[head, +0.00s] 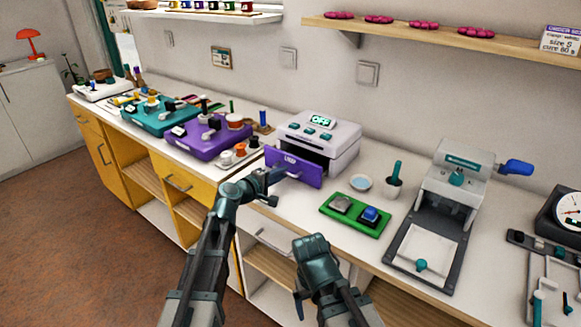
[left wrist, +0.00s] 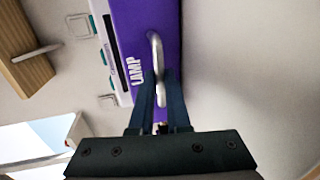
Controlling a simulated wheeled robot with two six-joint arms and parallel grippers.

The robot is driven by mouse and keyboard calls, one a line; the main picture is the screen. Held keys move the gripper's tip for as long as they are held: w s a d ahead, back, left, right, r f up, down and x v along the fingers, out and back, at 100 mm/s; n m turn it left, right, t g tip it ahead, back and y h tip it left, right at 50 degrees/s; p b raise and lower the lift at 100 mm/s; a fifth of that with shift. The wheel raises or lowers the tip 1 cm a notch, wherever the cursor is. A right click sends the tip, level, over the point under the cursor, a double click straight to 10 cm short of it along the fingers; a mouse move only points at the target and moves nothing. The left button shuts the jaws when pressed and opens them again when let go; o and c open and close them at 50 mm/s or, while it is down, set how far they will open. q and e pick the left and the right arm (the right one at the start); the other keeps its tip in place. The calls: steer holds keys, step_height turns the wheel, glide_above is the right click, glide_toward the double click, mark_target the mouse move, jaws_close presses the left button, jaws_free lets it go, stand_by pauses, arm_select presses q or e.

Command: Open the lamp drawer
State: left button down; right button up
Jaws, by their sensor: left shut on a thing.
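The lamp drawer (head: 304,178) has a purple front and belongs to a white lamp unit (head: 337,137) with a lit display on top. The drawer stands partly pulled out, with a dark opening behind its front. In the left wrist view the drawer front (left wrist: 143,25) carries the word LAMP and a pale metal bar handle (left wrist: 153,47). My left gripper (head: 284,173) is at the drawer front, and its fingers (left wrist: 161,80) are shut on the handle. My right gripper (head: 311,248) is apart from the drawer, in front of the counter; its jaws are not clear.
A green tray (head: 335,218) with two blocks, a small dish (head: 360,182) and a white cup (head: 393,187) stand right of the unit. A press (head: 446,195) stands farther right. Purple (head: 200,151) and teal (head: 150,124) cases lie to the left. A shelf (head: 440,35) hangs above.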

arm_select(q)
steer(key=v, duration=0.2)
steer(key=f+v, duration=0.1)
steer(key=v, duration=0.5)
steer(key=shift+s+a+f, duration=0.2)
steer(key=shift+s+f, duration=0.1)
steer(key=shift+f, duration=0.05)
steer(key=c, duration=0.9)
jaws_free()
